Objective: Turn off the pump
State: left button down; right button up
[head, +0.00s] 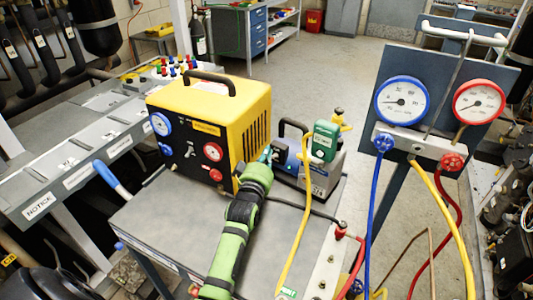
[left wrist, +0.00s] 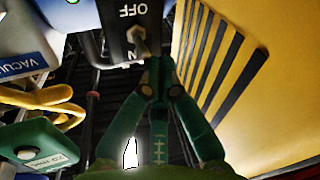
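The pump (head: 322,172) is a grey and blue unit with a black handle on the cart, right of the yellow machine. In the left wrist view its dark switch panel carries the word OFF and a small metal toggle switch (left wrist: 138,42). A blue label reading VACUUM (left wrist: 22,52) shows at the left. My left gripper (head: 268,154) reaches into the gap between the yellow machine and the pump. In the left wrist view its green fingers (left wrist: 156,68) are together and empty, with the tips just below the toggle. I cannot tell whether they touch it. My right gripper is not in view.
The yellow machine (head: 212,112) stands close on the left of my gripper. A gauge panel (head: 440,68) with blue, yellow and red hoses stands further right.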

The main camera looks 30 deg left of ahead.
pick_arm(q)
jog(key=shift+s+f, duration=0.25)
jog(key=shift+f, duration=0.15)
jog(key=v, duration=1.2)
jog(key=shift+f, duration=0.2)
dwell(0.7)
